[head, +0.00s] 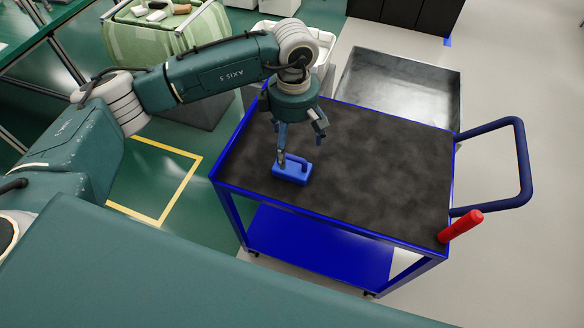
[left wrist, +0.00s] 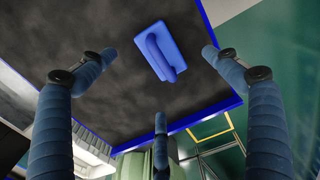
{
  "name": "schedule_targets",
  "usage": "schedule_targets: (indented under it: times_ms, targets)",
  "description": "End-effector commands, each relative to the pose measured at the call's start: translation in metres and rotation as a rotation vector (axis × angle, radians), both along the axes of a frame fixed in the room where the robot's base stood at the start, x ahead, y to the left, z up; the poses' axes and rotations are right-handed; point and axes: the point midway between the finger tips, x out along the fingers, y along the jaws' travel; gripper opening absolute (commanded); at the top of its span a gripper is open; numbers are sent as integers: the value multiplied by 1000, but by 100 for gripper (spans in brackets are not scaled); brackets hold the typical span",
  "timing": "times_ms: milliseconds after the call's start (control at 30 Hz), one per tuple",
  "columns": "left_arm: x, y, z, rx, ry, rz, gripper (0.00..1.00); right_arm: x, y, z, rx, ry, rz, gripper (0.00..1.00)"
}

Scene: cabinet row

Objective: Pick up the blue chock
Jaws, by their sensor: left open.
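The blue chock (head: 291,173) is a small block with a loop handle on top. It lies on the dark top of the blue cart (head: 375,180), near the cart's left front edge. In the left wrist view the chock (left wrist: 155,52) shows whole, with its handle facing the camera. My left gripper (head: 300,145) points down above and slightly behind the chock, its fingers spread and empty. In the left wrist view my left gripper (left wrist: 157,70) shows three spread fingers, with the chock between the two upper tips. I cannot tell whether a finger touches it. My right gripper is not in view.
The rest of the cart top is clear. A grey metal bin (head: 400,85) stands behind the cart. A green rounded container (head: 165,35) holds several items at the back left.

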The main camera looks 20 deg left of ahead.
Motion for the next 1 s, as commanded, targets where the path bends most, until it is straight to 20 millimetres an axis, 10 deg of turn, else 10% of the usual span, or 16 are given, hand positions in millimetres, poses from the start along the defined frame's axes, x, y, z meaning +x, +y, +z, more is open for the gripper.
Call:
schedule_targets:
  times_ms: [700,1000]
  targets:
    - [7,0,-97,-5,4,0,89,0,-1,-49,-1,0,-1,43]
    - [8,-1,-103,-6,1,0,89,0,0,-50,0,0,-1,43]
